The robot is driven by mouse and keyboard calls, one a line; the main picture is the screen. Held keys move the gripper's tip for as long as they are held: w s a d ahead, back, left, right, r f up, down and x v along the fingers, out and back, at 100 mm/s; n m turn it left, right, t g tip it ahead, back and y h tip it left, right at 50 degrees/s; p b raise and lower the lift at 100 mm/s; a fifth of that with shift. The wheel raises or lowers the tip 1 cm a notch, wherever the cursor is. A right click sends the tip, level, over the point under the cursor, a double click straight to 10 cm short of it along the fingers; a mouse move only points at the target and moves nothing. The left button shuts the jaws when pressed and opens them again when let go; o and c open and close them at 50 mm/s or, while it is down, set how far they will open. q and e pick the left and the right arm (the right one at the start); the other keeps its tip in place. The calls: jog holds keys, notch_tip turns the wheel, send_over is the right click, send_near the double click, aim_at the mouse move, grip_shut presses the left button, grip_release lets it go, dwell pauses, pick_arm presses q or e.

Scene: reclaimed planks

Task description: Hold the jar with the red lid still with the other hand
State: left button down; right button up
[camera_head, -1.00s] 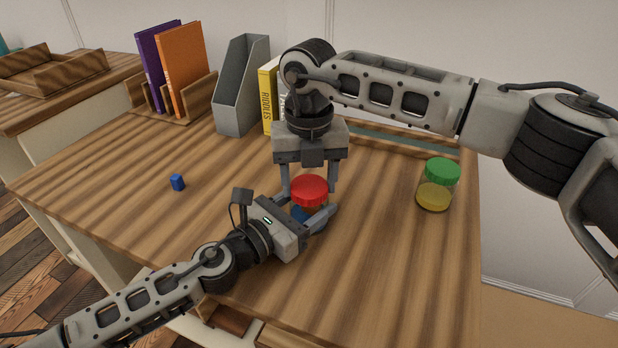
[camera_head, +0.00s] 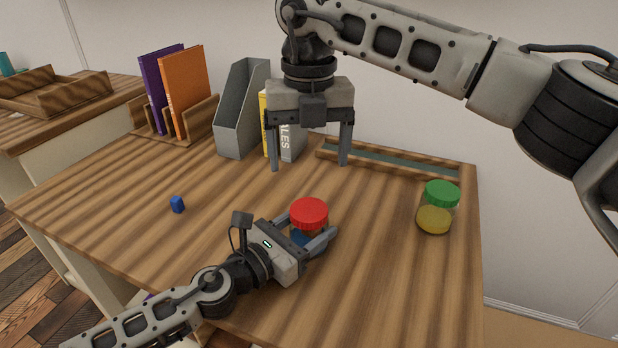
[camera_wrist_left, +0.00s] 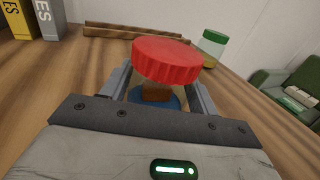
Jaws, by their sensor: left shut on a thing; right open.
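The jar with the red lid (camera_head: 309,213) stands upright on the wooden table, its lid on top. In the left wrist view the red lid (camera_wrist_left: 167,60) is close in front, with brown and blue contents below it. My left gripper (camera_head: 308,237) is shut on the jar's body below the lid, a finger on each side. Its fingers partly hide the jar. My right gripper (camera_head: 310,167) is open and empty, pointing down above the table, higher than the lid and behind it, apart from the jar.
A jar with a green lid (camera_head: 438,206) and yellow contents stands to the right. A grey magazine file (camera_head: 240,108), upright books (camera_head: 186,90) and a long wooden tray (camera_head: 390,162) line the back.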

jog(key=shift+r, duration=0.95)
pick_arm(q)
jog(key=shift+c, duration=1.6)
grip_release()
jog(key=shift+s+a, duration=0.1)
jog(key=shift+s+a, duration=0.25)
jog(key=shift+a, duration=0.05)
jog(key=b+v, duration=0.4)
jog(key=v, duration=0.9)
jog(key=shift+s+a+f, duration=0.2)
jog(key=shift+s, duration=0.05)
pick_arm(e)
notch_tip(320, 180, down, 4)
pick_arm(q)
jog(key=shift+s+a+r, duration=0.25)
jog(key=shift+s+a, duration=0.2)
pick_arm(e)
jog(key=shift+f, duration=0.25)
